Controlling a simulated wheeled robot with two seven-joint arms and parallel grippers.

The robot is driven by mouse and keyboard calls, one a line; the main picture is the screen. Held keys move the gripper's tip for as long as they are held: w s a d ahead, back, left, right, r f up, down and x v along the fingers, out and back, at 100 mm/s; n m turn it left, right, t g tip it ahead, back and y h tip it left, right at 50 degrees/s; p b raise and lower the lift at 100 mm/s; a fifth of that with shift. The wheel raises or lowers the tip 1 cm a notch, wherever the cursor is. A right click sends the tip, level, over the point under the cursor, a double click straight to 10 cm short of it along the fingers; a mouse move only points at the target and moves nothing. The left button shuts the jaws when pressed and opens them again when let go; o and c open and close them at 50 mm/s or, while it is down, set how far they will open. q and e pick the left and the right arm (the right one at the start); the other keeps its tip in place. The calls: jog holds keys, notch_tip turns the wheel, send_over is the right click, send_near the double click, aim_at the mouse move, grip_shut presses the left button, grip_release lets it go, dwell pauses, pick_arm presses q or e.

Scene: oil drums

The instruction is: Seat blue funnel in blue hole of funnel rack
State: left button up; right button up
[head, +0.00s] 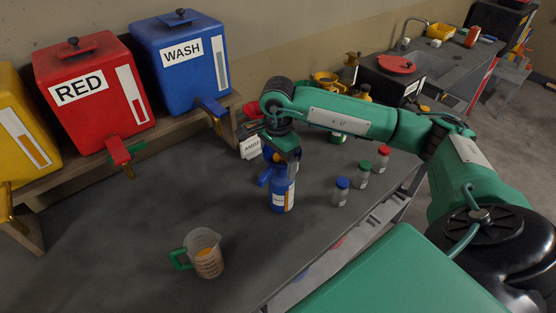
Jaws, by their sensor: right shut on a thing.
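My right gripper (284,154) is at the top of a blue bottle (283,194) that stands upright on the grey bench. It is shut on a blue piece (268,153), which looks like the blue funnel; the fingers hide most of it. Another blue part (265,177) sticks out to the left of the bottle, and I cannot tell what it belongs to. Whether the funnel still sits in the bottle's neck is hidden. I cannot make out the funnel rack or its blue hole; my arm covers part of the bench behind. My left gripper is not in view.
A measuring cup (207,256) with amber liquid stands at the front left. Three small jars with blue (341,190), green (363,174) and red (382,158) caps stand to the right. Red (92,88) and blue (182,62) drums line the back.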

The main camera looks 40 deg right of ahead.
jog(key=shift+r, duration=0.55)
jog(key=shift+r+p, duration=0.85)
jog(key=shift+r, duration=1.3)
